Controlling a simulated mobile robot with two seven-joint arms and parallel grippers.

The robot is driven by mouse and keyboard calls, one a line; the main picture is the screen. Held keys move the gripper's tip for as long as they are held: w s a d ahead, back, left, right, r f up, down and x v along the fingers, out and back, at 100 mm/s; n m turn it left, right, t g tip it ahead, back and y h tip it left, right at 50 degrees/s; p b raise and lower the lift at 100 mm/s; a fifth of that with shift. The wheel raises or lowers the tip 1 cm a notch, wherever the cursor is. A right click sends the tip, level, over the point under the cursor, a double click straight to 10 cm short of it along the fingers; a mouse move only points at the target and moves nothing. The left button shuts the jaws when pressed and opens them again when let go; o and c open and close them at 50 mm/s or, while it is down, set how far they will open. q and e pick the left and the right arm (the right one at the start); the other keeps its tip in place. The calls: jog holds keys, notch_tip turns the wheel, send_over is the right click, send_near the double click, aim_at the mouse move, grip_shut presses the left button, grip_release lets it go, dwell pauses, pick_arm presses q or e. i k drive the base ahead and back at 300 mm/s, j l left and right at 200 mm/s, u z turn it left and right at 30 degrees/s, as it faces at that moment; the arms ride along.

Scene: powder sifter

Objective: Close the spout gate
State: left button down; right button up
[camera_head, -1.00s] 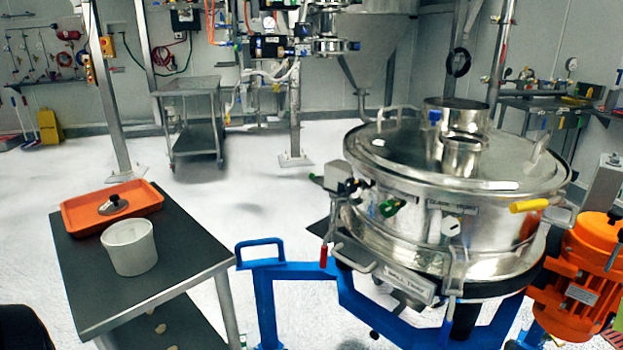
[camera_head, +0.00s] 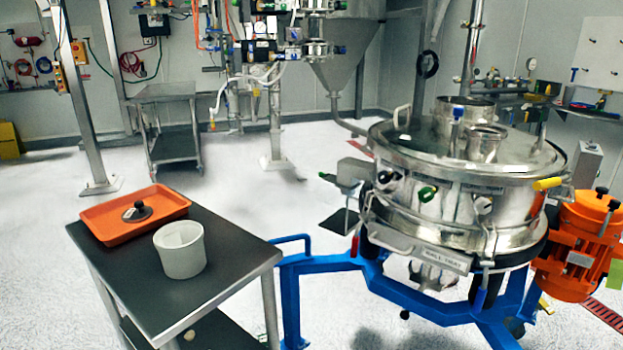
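The round steel sifter (camera_head: 470,205) stands on a blue frame (camera_head: 330,262) at the right. A grey box-like fitting (camera_head: 353,172), perhaps the spout, juts from its left side. A small green-tipped part (camera_head: 327,177) sticks out left of this fitting. I cannot tell which part is the spout gate or whether it is open. A green knob (camera_head: 427,194) and a labelled plate (camera_head: 432,254) are on the sifter's front. Neither of my grippers is in view.
A dark-topped table (camera_head: 225,262) at the front left holds an orange tray (camera_head: 100,222) with a black-knobbed part (camera_head: 137,211) and a white bucket (camera_head: 180,250). An orange motor (camera_head: 578,245) stands right of the sifter. Clear floor (camera_head: 250,195) lies behind the table.

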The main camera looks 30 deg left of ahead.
aim_at(332, 178)
jog(key=k+j, duration=0.25)
jog(key=j, duration=0.15)
jog(key=k+j+z, duration=0.15)
jog(key=k+j, duration=0.15)
jog(key=j, duration=0.2)
jog(key=k+j+z, duration=0.1)
jog(key=j, duration=0.25)
jog(key=k+j, duration=0.35)
jog(key=j, duration=0.25)
jog(key=j+z, duration=0.1)
jog(key=j, duration=0.2)
jog(key=k+j, duration=0.15)
jog(key=j, duration=0.15)
jog(key=j+z, duration=0.1)
jog(key=j, duration=0.35)
jog(key=k+j+z, duration=0.1)
jog(key=j, duration=0.4)
jog(key=j+z, duration=0.15)
jog(key=j, duration=0.75)
jog(key=i+j, duration=0.1)
jog(key=j, duration=0.5)
jog(key=i+j+z, duration=0.1)
jog(key=j, duration=0.5)
jog(key=i+j, duration=0.1)
jog(key=j, duration=0.5)
jog(key=k, duration=0.35)
